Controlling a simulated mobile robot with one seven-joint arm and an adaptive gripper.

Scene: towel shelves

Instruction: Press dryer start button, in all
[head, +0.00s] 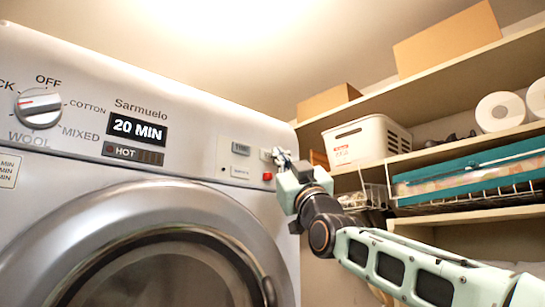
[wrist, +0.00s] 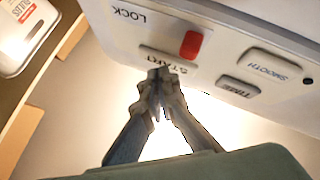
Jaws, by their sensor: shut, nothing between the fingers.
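The dryer (head: 60,160) fills the left of the head view, with a display reading "20 MIN" and a dial. Its start button (head: 265,154) is a small pale key at the panel's right end, partly hidden by my gripper. In the wrist view the key, marked START (wrist: 172,61), sits beside a red lock button (wrist: 191,44). My gripper (head: 282,155) is shut and empty. Its joined fingertips (wrist: 160,76) are at the START key's edge and overlap it in the picture; I cannot tell whether they touch it.
TIME (wrist: 238,86) and SMOOTH (wrist: 270,66) keys lie close to the fingertips. Shelves on the right hold a white basket (head: 367,139), a teal box (head: 470,170), paper rolls (head: 500,111) and cardboard boxes (head: 447,39). My arm passes in front of the lower shelves.

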